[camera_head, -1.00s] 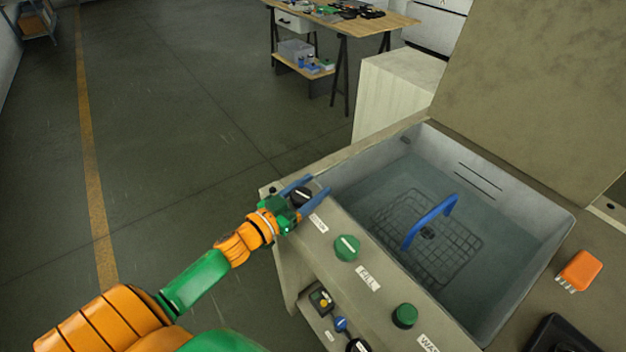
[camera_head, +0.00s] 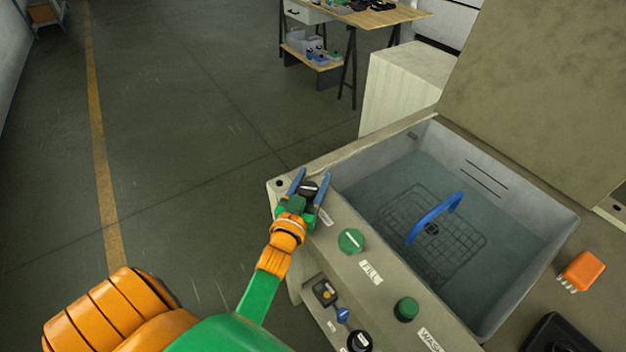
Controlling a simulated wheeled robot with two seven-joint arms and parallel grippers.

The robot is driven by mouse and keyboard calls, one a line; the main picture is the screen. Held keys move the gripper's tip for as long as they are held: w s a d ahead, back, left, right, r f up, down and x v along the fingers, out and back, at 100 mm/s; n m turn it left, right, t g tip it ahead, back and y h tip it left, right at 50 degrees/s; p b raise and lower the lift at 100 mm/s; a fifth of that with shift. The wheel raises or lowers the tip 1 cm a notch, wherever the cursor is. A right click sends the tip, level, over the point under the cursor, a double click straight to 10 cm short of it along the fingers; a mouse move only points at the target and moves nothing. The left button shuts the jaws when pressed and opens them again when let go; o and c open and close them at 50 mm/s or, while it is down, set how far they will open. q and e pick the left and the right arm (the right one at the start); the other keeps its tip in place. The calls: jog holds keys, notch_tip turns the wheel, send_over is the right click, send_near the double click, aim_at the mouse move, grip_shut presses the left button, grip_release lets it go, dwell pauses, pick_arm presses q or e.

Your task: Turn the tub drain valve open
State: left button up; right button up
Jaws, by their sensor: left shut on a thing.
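The tub (camera_head: 553,203) is a grey basin set in the machine top, holding bluish water. A black knob (camera_head: 310,187) with a pale mark sits at the far left end of the tub's front panel, beside a small white label too small to read. My left gripper (camera_head: 309,184) is shut on this knob, one blue finger on each side of it. The fingers hide part of the knob. A green knob (camera_head: 351,241) beside the label FILL and another green knob (camera_head: 406,309) by a partly cut-off label are on the same panel. My right gripper is not in view.
A wire basket with a blue handle (camera_head: 434,217) sits in the tub. An orange brush (camera_head: 582,271) lies on the right ledge. Lower controls (camera_head: 343,314) are under the panel. Open floor lies left; a workbench (camera_head: 378,17) stands behind.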

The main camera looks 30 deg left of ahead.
pick_arm(q)
jog(key=shift+r, duration=0.1)
jog(key=o, duration=1.4)
jog(key=shift+c, duration=0.2)
jog(key=shift+s+d, duration=0.1)
jog(key=shift+s, duration=0.2)
jog(key=v, duration=0.6)
jog(key=shift+s+b, duration=0.25)
jog(key=shift+b, duration=0.1)
jog(key=shift+w, duration=0.1)
